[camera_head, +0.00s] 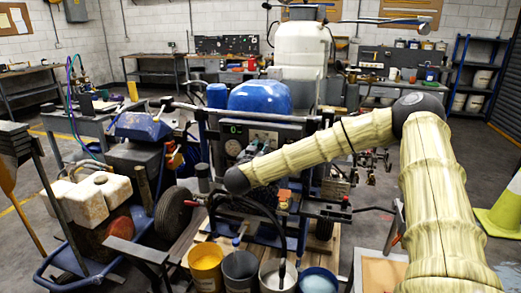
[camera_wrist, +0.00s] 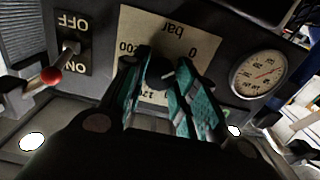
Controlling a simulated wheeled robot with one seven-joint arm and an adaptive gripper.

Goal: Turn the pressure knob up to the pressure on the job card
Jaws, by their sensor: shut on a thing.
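The pressure knob (camera_wrist: 158,74) is dark and sits on a cream dial plate (camera_wrist: 205,48) marked "bar", upside down in the wrist view, with 0 and 200 legible. My gripper (camera_wrist: 166,80) has its teal fingers on either side of the knob, shut on it. The fingers hide much of the scale, so I cannot read the setting. A round white pressure gauge (camera_wrist: 258,74) is to the right; its needle is too small to read. I cannot identify a job card.
An ON/OFF switch with a red-tipped lever (camera_wrist: 51,75) is left of the dial. In the head view a green display (camera_head: 232,129) seems to show 0. Buckets (camera_head: 205,266) stand in front of the striper, and another machine (camera_head: 100,200) is at left.

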